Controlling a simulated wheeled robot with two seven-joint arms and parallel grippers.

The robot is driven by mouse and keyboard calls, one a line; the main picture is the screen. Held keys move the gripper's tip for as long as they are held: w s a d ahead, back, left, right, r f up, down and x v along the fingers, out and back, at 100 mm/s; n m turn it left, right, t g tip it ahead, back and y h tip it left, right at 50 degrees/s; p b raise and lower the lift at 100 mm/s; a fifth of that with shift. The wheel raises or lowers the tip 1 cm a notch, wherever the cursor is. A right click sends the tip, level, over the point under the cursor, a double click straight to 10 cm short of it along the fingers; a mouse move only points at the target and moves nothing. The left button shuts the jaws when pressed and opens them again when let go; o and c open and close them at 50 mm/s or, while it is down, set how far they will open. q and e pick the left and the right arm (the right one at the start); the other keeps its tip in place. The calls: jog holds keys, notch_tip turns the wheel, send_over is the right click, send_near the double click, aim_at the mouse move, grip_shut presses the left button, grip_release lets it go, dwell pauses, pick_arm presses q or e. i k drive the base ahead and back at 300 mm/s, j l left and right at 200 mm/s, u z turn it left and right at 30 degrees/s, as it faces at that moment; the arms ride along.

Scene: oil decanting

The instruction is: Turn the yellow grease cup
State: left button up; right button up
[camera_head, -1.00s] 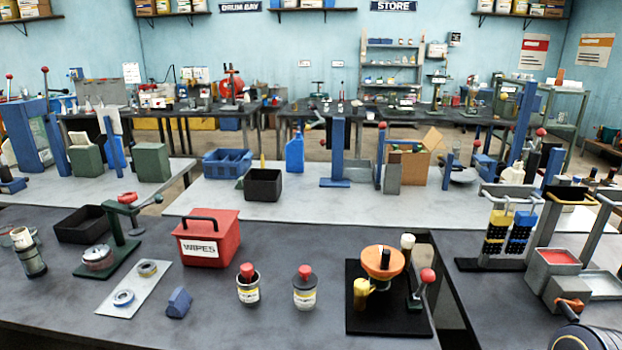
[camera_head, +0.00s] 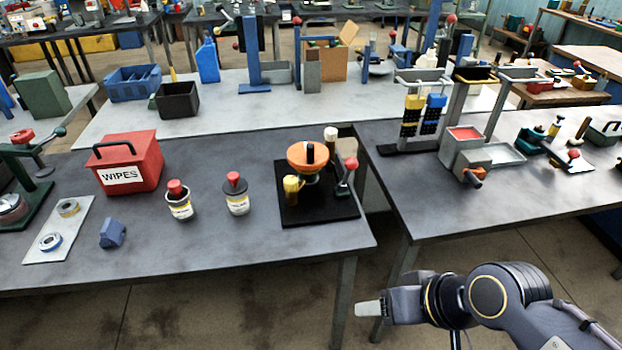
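The yellow grease cup (camera_head: 291,187) stands at the left side of a black base plate (camera_head: 322,216) on the near table. An orange disc (camera_head: 308,155) with a black knob, a white-topped post (camera_head: 330,138) and a red-ball lever (camera_head: 351,163) are on the same plate. My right gripper (camera_head: 369,308) is at the lower right, past the table's front edge and well apart from the cup. Its pale fingertips point left and overlap in view, so its opening does not show. My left gripper is out of view.
Two red-topped jars (camera_head: 237,196) and (camera_head: 179,203) stand left of the plate. A red WIPES box (camera_head: 130,177) and a blue block (camera_head: 112,232) are farther left. A gap separates this table from the right one, which holds a grey bin (camera_head: 463,152).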

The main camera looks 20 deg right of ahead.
aim_at(290, 183)
jog(key=i+l+u, duration=0.65)
jog(key=u, duration=0.15)
